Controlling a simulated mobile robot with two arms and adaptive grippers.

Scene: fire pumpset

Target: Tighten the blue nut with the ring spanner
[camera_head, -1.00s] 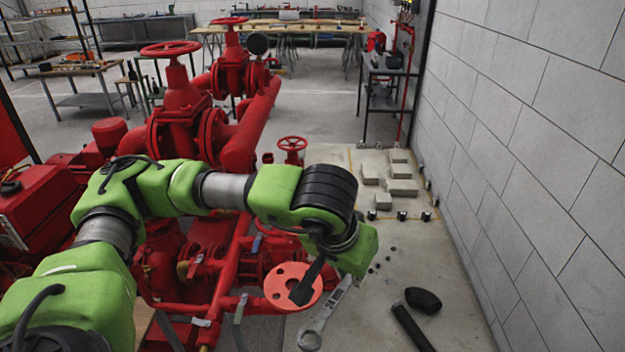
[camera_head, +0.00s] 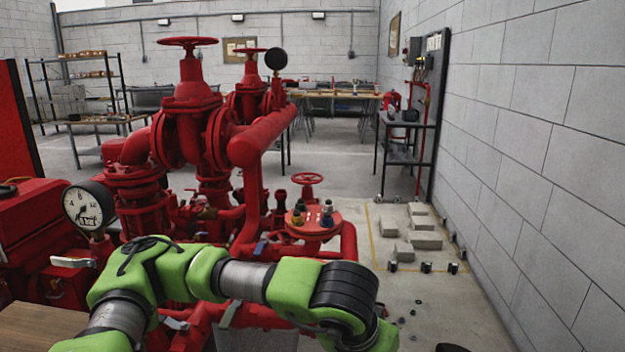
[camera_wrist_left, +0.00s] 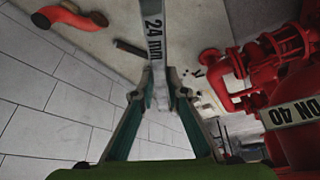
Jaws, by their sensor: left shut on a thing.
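My left gripper (camera_wrist_left: 158,97) is shut on the grey spanner (camera_wrist_left: 153,40), marked "24 mm", in the left wrist view. The spanner runs up out of that view, so its ring end is hidden. In the head view my left arm reaches across the bottom, but its gripper and the spanner are below the frame. The blue nut (camera_head: 327,220) sits on a bolt of the red flange (camera_head: 315,230), right of the middle, beyond my arm. A yellow nut (camera_head: 297,218) and dark bolts are on the same flange. My right gripper is not in view.
Red pumpset piping (camera_head: 190,120) with handwheels fills the left and middle. A pressure gauge (camera_head: 88,207) stands at the left. Concrete blocks (camera_head: 422,232) lie on the floor near the right wall (camera_head: 530,160). The wrist view shows a red elbow pipe (camera_wrist_left: 68,18).

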